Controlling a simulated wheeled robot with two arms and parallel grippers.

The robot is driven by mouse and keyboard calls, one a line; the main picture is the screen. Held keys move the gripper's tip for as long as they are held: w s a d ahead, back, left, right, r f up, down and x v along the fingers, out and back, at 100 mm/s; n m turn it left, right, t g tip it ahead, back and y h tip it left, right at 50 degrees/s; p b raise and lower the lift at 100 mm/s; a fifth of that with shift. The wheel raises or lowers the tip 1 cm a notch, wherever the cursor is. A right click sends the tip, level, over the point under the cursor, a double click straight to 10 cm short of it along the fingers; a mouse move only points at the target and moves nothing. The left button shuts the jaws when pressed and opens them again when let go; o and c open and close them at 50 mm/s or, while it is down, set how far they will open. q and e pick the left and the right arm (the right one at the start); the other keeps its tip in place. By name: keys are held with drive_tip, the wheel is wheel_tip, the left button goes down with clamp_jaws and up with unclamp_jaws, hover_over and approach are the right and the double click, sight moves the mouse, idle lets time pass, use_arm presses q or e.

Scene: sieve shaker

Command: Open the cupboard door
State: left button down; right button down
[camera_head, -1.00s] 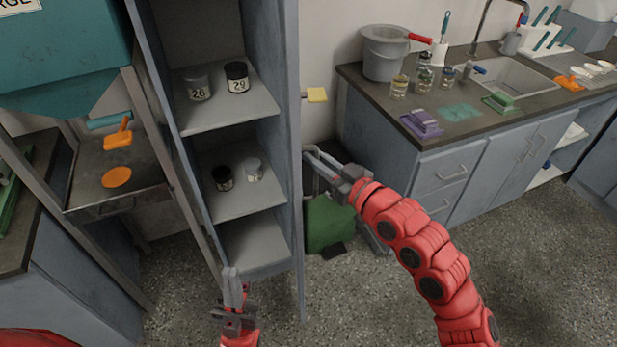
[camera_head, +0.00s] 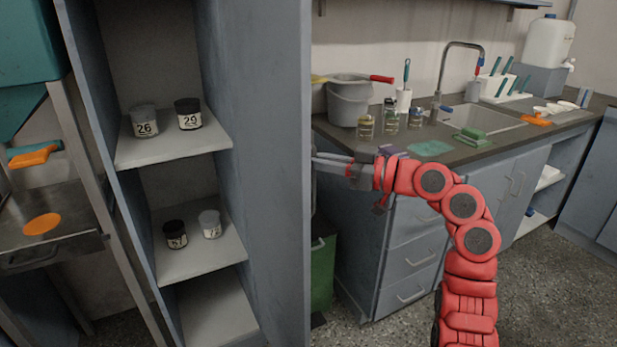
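The tall grey-blue cupboard (camera_head: 84,90) stands open at the left, its shelves in plain view. A tall panel (camera_head: 275,150) at its right side reaches toward me and looks like the door swung open; its join with the side wall is hard to make out. My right gripper (camera_head: 318,157) is at the panel's right edge, on its outer side. The fingertips are partly hidden by that edge, so I cannot tell their opening or contact. My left gripper is out of view.
Numbered jars (camera_head: 145,121) stand on the cupboard shelves. Right of the panel are a drawer unit (camera_head: 410,250), a bucket (camera_head: 350,102) and a sink (camera_head: 490,117). A green bin (camera_head: 322,270) stands low beside the panel. Floor is free at lower right.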

drive_tip(key=shift+w+d, duration=0.1)
idle(0.4)
drive_tip(key=c, duration=1.2)
unclamp_jaws()
drive_tip(key=shift+c, duration=0.2)
drive_tip(key=shift+o, duration=0.4)
drive_tip(key=shift+w, duration=0.1)
drive_tip(key=p+v, duration=0.2)
drive_tip(key=v, duration=1.5)
drive_tip(key=shift+d, duration=0.2)
drive_tip(key=shift+w+f, duration=0.1)
